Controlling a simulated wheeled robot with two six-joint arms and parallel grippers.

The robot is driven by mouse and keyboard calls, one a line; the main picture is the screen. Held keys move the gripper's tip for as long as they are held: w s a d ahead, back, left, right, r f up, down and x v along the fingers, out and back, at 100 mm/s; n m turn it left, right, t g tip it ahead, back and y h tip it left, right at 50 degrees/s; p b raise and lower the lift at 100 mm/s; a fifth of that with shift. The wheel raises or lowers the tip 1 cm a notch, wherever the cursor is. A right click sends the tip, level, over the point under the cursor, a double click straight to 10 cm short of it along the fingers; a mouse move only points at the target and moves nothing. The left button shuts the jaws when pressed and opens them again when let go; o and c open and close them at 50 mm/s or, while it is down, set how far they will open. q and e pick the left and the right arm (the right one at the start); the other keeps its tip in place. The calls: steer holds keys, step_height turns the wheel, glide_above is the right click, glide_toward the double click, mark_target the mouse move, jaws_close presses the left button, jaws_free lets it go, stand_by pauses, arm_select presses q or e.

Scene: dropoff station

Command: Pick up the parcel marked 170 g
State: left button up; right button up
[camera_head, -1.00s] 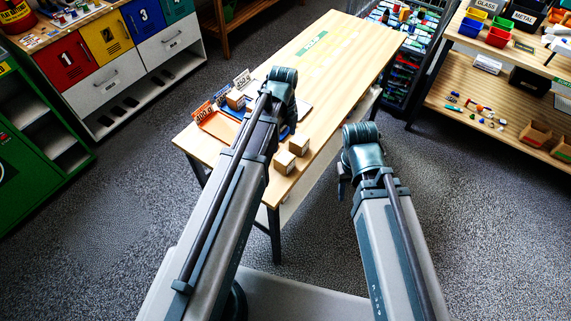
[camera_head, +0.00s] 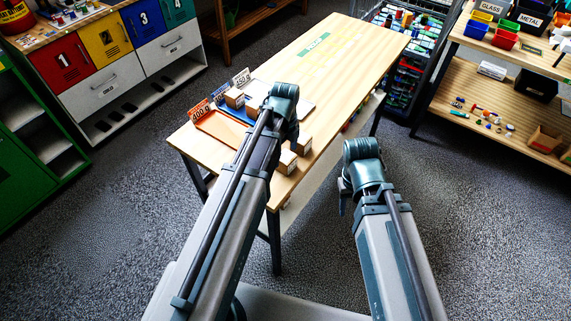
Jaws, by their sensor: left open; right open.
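Two small brown parcels stand at the near right edge of the wooden table (camera_head: 330,75): a front parcel (camera_head: 287,161) and one just behind it (camera_head: 302,145). Another parcel (camera_head: 234,98) stands by the weight signs, with a further brown box (camera_head: 257,89) beside it, partly behind my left arm. No 170 g mark is readable on any of them. My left gripper (camera_head: 290,128) is over the table near the two front parcels, its fingers mostly hidden by its own arm; it is open. My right gripper (camera_head: 344,197) is open and empty, off the table's right side.
Lockers (camera_head: 105,45) are at left, a shelf (camera_head: 490,85) at right. The table's far half is mostly clear.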

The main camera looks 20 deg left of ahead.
mark_target(286, 156)
arm_select(q)
step_height(286, 156, down, 4)
steer(key=b, duration=0.3)
steer(key=shift+d+f+b, duration=0.1)
steer(key=shift+f+b, duration=0.05)
steer(key=shift+b, duration=0.15)
steer(key=c, duration=1.5)
steer(key=shift+c, duration=0.2)
